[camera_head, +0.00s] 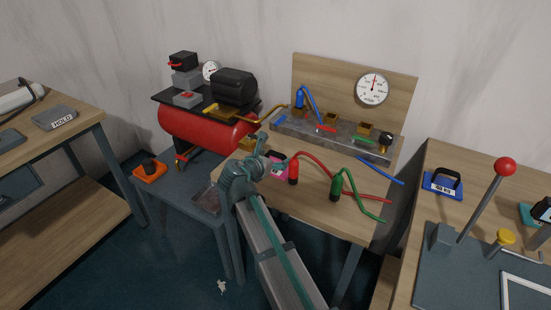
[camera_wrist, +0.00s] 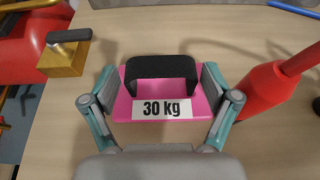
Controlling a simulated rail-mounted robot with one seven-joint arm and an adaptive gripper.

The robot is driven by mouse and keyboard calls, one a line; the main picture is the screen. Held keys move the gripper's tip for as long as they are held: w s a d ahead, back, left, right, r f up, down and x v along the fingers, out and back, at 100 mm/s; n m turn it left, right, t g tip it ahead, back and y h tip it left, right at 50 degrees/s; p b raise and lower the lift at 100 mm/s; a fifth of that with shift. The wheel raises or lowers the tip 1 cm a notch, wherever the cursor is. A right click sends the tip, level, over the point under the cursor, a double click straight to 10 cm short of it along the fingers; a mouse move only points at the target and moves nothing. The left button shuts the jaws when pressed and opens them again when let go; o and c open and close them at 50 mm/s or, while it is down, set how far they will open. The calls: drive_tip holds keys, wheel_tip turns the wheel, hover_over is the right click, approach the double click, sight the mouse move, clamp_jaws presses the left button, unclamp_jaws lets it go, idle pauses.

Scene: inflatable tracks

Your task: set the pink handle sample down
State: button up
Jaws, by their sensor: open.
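The pink handle sample (camera_wrist: 125,103) is a pink block with a black handle and a white "30 kg" label. In the wrist view it rests on the wooden table (camera_wrist: 215,22), between the two fingers of my gripper (camera_wrist: 160,95). The fingers are spread on either side of the block, and their contact with it is not clear. In the head view my gripper (camera_head: 262,160) is over the table's left part, and the pink sample (camera_head: 284,172) is partly hidden behind my arm.
A red cylinder with a hose (camera_wrist: 262,92) stands close to the right of my gripper. A green one (camera_head: 336,188) stands farther right. The red compressor (camera_head: 205,128) with its brass valve (camera_wrist: 65,55) is at the left. A gauge board (camera_head: 335,80) stands at the back.

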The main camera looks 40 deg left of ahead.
drive_tip(key=v, duration=0.9)
drive_tip(key=shift+s+r, duration=0.1)
drive_tip(key=shift+s+d+r, duration=0.15)
drive_tip(key=shift+s, duration=0.15)
drive_tip(key=shift+o, duration=1.2)
drive_tip(key=shift+s+r, duration=0.2)
drive_tip(key=shift+s, duration=0.15)
